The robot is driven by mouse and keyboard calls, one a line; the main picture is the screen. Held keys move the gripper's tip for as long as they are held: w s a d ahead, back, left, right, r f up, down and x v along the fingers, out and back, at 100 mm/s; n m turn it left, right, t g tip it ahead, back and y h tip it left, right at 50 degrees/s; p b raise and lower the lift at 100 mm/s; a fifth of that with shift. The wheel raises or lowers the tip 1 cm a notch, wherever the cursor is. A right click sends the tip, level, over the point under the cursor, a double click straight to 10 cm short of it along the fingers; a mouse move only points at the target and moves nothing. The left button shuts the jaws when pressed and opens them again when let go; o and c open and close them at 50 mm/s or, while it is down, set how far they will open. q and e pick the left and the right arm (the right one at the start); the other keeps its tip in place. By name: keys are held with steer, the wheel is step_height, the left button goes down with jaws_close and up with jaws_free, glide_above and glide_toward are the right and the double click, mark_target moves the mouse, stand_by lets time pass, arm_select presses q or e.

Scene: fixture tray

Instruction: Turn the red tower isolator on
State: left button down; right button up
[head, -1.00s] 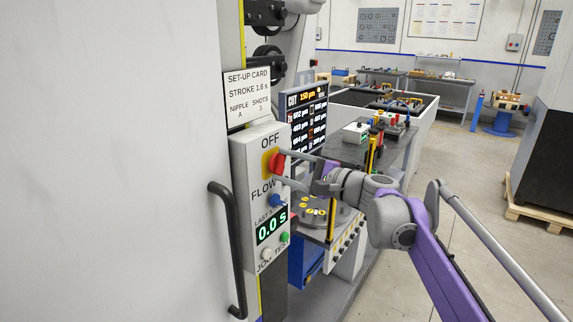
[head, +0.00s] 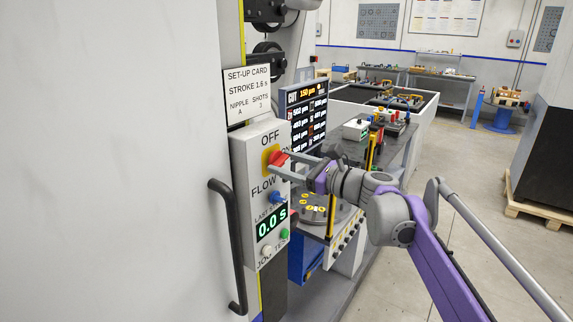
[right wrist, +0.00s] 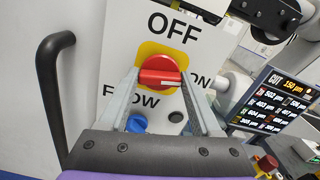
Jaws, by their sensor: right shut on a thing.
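The red isolator knob (head: 277,159) sits on a yellow plate near the top of the grey control box, under the word OFF. In the right wrist view the red knob (right wrist: 160,77) shows its handle bar lying level, in line with the word ON at its right. My right gripper (head: 289,166) reaches in from the right and is shut on the knob. In the wrist view its two fingers (right wrist: 160,84) stand at either end of the bar. My left gripper is not in view.
The control box (head: 244,190) also carries a blue knob (head: 278,198), a 0.0 s display and small buttons below. A black door handle (head: 229,245) stands to its left. A readout screen (head: 307,115) and a bench with fixtures lie behind my right gripper.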

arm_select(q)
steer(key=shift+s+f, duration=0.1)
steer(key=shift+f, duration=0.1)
arm_select(e)
steer(key=shift+m, duration=1.2)
steer(key=o, duration=1.4)
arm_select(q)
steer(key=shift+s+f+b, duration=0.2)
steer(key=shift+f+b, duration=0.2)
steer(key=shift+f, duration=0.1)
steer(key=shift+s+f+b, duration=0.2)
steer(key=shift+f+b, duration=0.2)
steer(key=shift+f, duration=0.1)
arm_select(e)
steer(key=v, duration=1)
steer(key=shift+s+d, duration=0.25)
steer(key=shift+d, duration=0.05)
